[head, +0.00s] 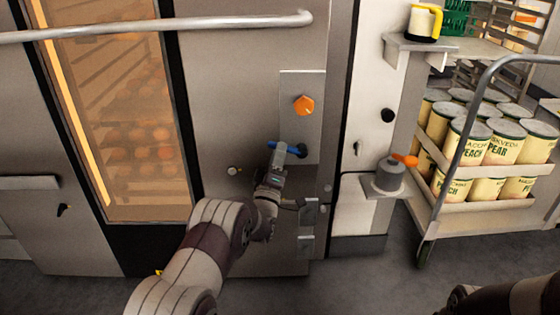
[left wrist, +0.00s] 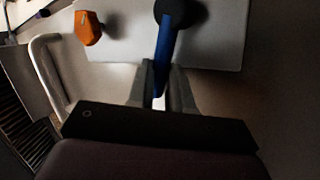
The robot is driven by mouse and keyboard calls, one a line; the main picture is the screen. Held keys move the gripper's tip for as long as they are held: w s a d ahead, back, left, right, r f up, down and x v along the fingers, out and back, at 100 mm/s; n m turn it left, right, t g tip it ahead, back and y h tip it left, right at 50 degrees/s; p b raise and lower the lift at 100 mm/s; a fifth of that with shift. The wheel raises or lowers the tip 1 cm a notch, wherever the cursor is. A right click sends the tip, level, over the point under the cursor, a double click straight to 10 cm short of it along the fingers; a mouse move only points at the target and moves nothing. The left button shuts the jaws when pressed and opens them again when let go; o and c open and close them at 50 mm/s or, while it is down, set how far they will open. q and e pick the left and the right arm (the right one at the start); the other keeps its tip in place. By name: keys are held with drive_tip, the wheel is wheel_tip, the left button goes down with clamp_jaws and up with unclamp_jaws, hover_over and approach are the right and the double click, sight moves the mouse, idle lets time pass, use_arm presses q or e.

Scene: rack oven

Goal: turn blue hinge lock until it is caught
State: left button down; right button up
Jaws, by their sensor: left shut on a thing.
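The blue hinge lock (head: 293,149) is a short blue lever on a dark round pivot, low on a light metal plate (head: 313,95) on the oven front. In the head view it lies nearly level. In the left wrist view the blue lever (left wrist: 165,45) runs down from its dark pivot to between my fingers. My left gripper (head: 280,152) is shut on the lever, and its fingers (left wrist: 163,85) stand on both sides of it. The fingers hide part of the lever in the head view. Of my right arm only a dark part shows at the lower right; its gripper is out of view.
An orange knob (head: 304,105) sits above the lever on the same plate. A long bar handle (head: 160,26) crosses the oven front above the lit window (head: 140,150). To the right are a small shelf with a grey pot (head: 390,175) and a cart (head: 480,195) of cans.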

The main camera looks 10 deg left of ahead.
use_arm(q)
drive_tip(key=shift+f+n+y+b, duration=0.4)
drive_tip(key=shift+n+y+b, duration=0.25)
drive_tip(key=shift+n, duration=0.45)
drive_tip(key=shift+f+n+y+b, duration=0.4)
drive_tip(key=shift+n+y+b, duration=0.1)
drive_tip(key=shift+n+y, duration=0.5)
drive_tip(key=shift+f+n+y+b, duration=0.4)
drive_tip(key=shift+n+y+b, duration=0.2)
drive_tip(key=shift+n, duration=0.6)
drive_tip(key=shift+y, duration=0.25)
drive_tip(key=c, duration=1.3)
unclamp_jaws()
drive_tip(key=p+v, duration=0.4)
drive_tip(key=v, duration=0.8)
drive_tip(key=shift+s+f, duration=0.2)
drive_tip(key=shift+f, duration=0.15)
